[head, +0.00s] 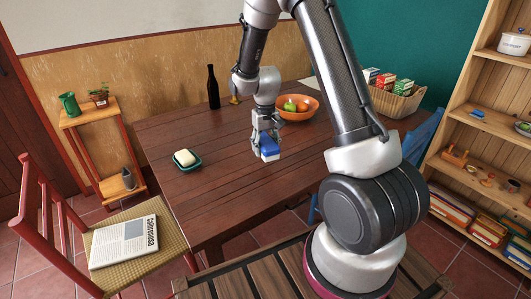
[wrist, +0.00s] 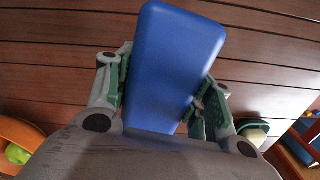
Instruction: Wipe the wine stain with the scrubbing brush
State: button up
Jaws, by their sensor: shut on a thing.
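The scrubbing brush (head: 270,147) has a blue back and a pale underside. My gripper (head: 264,136) is shut on it, over the middle of the dark wooden table (head: 215,172). The brush is at or just above the tabletop; I cannot tell whether it touches. In the wrist view the blue back of the brush (wrist: 172,60) fills the middle, between the two green-padded fingers. I can make out no wine stain on the visible boards; the wood under the brush is hidden.
A dark bottle (head: 213,88) and a small brass-coloured thing stand at the back. An orange bowl (head: 297,114) with green fruit is behind my gripper. A teal soap dish (head: 187,161) is to the left. The tabletop between the dish and the brush is clear.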

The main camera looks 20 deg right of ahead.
jog(key=shift+r, duration=0.95)
jog(key=shift+a, duration=0.1)
